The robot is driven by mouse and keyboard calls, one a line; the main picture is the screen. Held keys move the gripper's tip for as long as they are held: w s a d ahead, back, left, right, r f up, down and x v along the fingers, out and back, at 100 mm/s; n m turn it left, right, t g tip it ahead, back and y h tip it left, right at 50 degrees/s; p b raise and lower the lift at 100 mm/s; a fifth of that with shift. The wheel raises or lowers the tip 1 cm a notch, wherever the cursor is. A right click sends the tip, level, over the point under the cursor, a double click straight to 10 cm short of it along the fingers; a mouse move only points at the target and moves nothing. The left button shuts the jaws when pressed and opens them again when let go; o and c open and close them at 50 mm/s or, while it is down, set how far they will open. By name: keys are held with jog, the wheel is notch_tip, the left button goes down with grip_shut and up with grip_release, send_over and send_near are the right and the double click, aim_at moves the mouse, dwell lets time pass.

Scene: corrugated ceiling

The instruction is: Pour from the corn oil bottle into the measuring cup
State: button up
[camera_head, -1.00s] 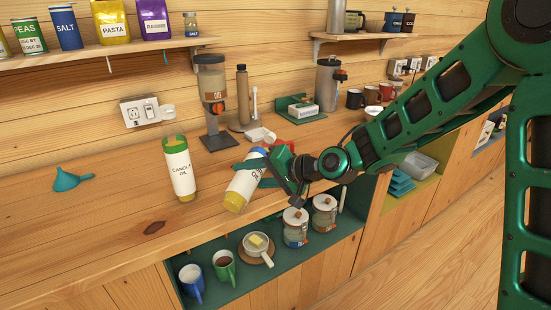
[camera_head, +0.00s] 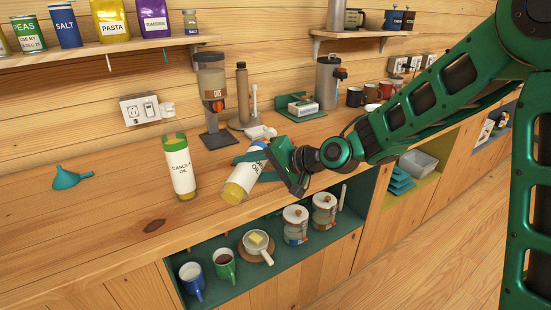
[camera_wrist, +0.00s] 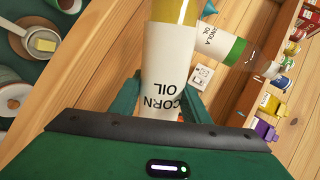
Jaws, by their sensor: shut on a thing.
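The corn oil bottle (camera_head: 247,172) has a white label, a blue band at the top and yellow oil at its base. It is tilted, its base toward the lower left near the counter's front edge. My gripper (camera_head: 276,160) is shut on its upper part; the wrist view shows the label (camera_wrist: 170,65) between the fingers. I cannot tell whether the base touches the counter.
A canola oil bottle (camera_head: 179,166) stands upright just left of the held bottle. A dispenser (camera_head: 213,95) stands behind. A teal funnel (camera_head: 71,178) lies at the left. Mugs (camera_head: 224,265) and jars (camera_head: 296,225) fill the shelf below. The counter's left part is mostly clear.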

aim_at(256, 148)
jog(key=shift+w+r+m+g+p, duration=0.1)
jog(key=shift+r+m+g+p, duration=0.25)
jog(key=shift+r, duration=0.55)
jog(key=shift+r+m+g+p, duration=0.25)
jog(key=shift+r+m+p, duration=0.15)
jog(key=shift+r, duration=0.5)
dwell(2.0)
jog(key=shift+f, duration=0.1)
